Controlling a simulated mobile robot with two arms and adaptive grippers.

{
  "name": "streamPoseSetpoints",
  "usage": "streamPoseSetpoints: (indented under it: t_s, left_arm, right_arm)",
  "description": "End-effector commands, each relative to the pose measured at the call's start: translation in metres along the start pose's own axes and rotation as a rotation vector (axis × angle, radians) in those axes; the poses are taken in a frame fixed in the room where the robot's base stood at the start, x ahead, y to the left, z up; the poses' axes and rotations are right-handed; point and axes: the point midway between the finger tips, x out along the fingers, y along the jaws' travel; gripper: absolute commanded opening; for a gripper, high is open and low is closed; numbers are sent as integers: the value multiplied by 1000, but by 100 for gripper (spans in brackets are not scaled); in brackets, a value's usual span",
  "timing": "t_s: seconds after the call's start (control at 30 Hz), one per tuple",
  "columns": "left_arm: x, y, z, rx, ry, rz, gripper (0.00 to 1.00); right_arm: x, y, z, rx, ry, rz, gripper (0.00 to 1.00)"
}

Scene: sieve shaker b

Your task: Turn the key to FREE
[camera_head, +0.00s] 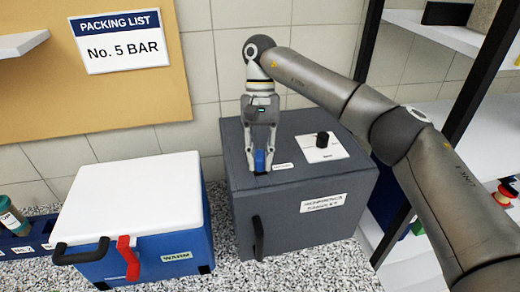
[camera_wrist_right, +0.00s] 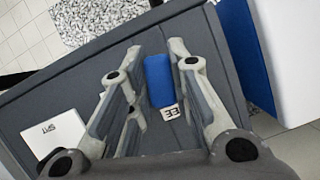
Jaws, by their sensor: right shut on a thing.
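The blue key (camera_head: 260,160) stands on the top of a dark grey box (camera_head: 240,190), near its front left. My right gripper (camera_head: 261,167) points down from above with its fingers around the key and is shut on it. In the right wrist view the blue key (camera_wrist_right: 158,80) lies between the fingers. A small white label (camera_wrist_right: 171,112) beside it shows the letters "EE", the rest hidden. In the head view a white label (camera_head: 283,166) lies just right of the key, its text too small to read. My left gripper is not in view.
A blue cooler (camera_head: 170,255) with a white lid and red latch stands to the left. Shelves with black posts (camera_head: 490,70) are at the right.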

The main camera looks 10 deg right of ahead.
Motion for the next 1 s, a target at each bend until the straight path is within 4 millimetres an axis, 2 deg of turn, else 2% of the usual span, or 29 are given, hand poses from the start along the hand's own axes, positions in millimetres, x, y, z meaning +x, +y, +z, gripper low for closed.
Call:
streamPoseSetpoints:
  t_s: [0.3,0.5,0.73,0.77,0.93,1.0]
  left_arm:
    - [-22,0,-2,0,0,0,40]
    - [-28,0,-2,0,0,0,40]
    - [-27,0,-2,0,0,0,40]
    - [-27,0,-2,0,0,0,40]
    - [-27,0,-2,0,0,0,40]
    - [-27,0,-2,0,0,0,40]
  right_arm:
    - [-3,-1,2,-219,1,92,0]
    - [-1,0,0,-353,1,148,0]
    - [0,0,0,-367,1,152,0]
    - [0,0,0,-366,1,151,22]
    - [0,0,0,-365,1,151,43]
    - [0,0,0,-365,1,151,44]
